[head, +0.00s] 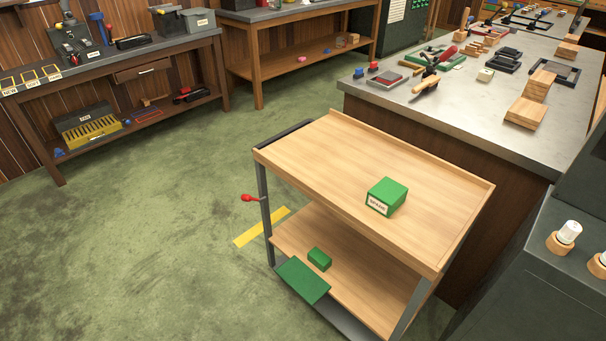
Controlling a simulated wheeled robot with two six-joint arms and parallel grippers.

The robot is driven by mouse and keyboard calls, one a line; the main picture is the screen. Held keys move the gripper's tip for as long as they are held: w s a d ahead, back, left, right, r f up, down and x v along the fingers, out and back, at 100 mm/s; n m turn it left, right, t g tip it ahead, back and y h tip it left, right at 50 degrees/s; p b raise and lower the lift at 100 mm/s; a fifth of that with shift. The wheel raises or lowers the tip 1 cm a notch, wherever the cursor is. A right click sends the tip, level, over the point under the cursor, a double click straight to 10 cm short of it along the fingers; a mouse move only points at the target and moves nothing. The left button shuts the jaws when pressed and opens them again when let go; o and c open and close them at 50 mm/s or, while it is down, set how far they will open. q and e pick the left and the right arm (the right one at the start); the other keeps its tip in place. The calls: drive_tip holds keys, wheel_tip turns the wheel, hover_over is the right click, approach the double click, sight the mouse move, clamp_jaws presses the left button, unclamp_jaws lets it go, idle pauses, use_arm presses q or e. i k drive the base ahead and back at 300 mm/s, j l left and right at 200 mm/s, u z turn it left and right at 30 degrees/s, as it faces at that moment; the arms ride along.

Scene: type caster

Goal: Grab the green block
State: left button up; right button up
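A green box-shaped block (387,196) with a white label on its front face sits on the wooden top of a cart (330,160), right of the middle. The label's print is too small to read surely. A smaller green block (319,259) lies on the cart's lower shelf (365,290). A flat green panel (303,280) is at the front edge of that shelf, beside the smaller block. Neither of my grippers shows in the head view.
A grey-topped bench (440,115) with tools and wood blocks stands behind the cart. A dark cabinet (540,270) with white-topped pieces is at the right. Workbenches (120,60) line the back wall. Green floor (150,230) at the left is open.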

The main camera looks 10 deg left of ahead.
sight(318, 259)
drive_tip(key=i+j+z, duration=0.15)
drive_tip(key=j+z, duration=0.15)
drive_tip(key=i+j+z, duration=0.1)
drive_tip(key=j+z, duration=0.2)
drive_tip(key=i+j+z, duration=0.1)
drive_tip(key=j+z, duration=0.2)
drive_tip(key=i+j+z, duration=0.1)
drive_tip(key=j, duration=0.75)
drive_tip(key=i+j, duration=0.1)
drive_tip(key=j, duration=0.75)
drive_tip(key=i+j+z, duration=0.15)
drive_tip(key=j, duration=0.7)
drive_tip(key=j+z, duration=0.35)
drive_tip(key=z, duration=0.6)
